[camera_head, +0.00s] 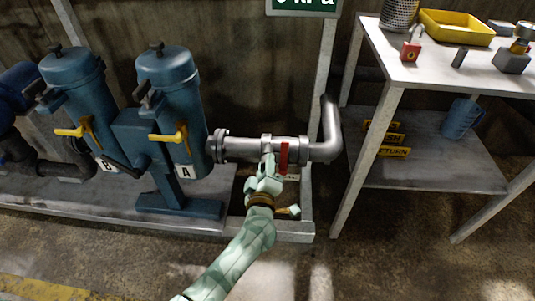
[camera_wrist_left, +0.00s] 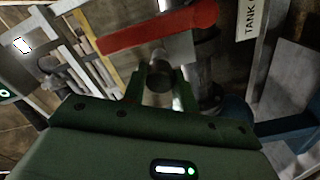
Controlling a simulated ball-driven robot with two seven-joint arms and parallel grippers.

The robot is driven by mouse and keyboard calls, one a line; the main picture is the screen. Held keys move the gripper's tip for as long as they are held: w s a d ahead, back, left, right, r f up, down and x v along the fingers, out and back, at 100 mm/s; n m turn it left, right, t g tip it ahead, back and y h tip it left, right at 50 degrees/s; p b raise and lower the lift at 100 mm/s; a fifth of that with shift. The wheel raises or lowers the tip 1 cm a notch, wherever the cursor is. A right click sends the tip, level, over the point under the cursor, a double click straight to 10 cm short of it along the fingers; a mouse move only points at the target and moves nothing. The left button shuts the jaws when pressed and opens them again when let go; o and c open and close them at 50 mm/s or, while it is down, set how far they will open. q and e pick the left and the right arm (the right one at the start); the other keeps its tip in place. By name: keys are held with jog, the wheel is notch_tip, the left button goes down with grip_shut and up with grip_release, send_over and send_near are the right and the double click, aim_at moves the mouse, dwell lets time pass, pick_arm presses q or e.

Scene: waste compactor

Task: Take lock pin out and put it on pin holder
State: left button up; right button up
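My left gripper (camera_head: 268,163) is at the grey pipe valve, just left of its red lever (camera_head: 284,157). In the left wrist view, a dark round-ended pin or knob (camera_wrist_left: 159,72), probably the lock pin, sits between the two fingers of this gripper (camera_wrist_left: 160,82), below the red lever (camera_wrist_left: 160,32). The fingers are close on both sides of it; I cannot tell whether they touch it. In the head view my gripper hides it. I cannot clearly identify the pin holder; a grey block (camera_head: 511,61) stands on the bench at the right. My right gripper is out of view.
The bench top (camera_head: 425,72) also holds a red padlock (camera_head: 410,50), a small dark block (camera_head: 459,57) and a yellow tray (camera_head: 457,27). Blue filter housings (camera_head: 168,85) are at the left.

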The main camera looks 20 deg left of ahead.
pick_arm(q)
jog(key=shift+s+d+p, duration=0.15)
jog(key=shift+s+p, duration=0.2)
jog(key=shift+s, duration=0.15)
jog(key=shift+c, duration=0.2)
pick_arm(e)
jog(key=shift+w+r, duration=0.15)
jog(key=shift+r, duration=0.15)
